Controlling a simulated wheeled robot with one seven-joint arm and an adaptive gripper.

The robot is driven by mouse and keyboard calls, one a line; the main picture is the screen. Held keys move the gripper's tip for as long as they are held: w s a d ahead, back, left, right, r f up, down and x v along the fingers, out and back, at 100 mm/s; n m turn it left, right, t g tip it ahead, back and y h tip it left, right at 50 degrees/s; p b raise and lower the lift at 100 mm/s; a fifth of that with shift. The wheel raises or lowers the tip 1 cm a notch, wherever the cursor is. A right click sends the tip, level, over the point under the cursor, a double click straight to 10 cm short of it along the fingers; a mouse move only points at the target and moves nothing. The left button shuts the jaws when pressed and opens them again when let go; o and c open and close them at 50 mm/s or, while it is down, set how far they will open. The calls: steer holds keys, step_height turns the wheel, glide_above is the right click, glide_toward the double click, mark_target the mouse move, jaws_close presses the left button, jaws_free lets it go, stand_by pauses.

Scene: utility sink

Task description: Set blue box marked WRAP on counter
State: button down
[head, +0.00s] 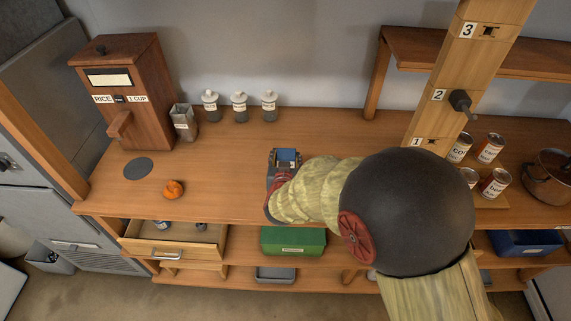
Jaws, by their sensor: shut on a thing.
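A small blue box (287,154) shows at the tip of my gripper (285,163), over the middle of the wooden counter (230,150). My gripper is shut on the box, and its fingers hide part of it. I cannot read any marking on the box. From this view I cannot tell whether the box touches the counter or is held just above it.
An orange fruit (173,189) and a dark disc (138,168) lie to the left, near the rice dispenser (125,90). Three jars (239,106) stand at the back. Cans (495,183) and a pot (546,176) are right. An open drawer (175,243) juts out below.

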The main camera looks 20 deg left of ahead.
steer(key=shift+f, duration=1.1)
steer(key=shift+s, duration=0.1)
steer(key=shift+f, duration=0.2)
steer(key=c, duration=1)
jaws_free()
steer(key=shift+o, duration=0.2)
steer(key=shift+r, duration=0.1)
steer(key=p+v, duration=0.1)
steer(key=v, duration=1.1)
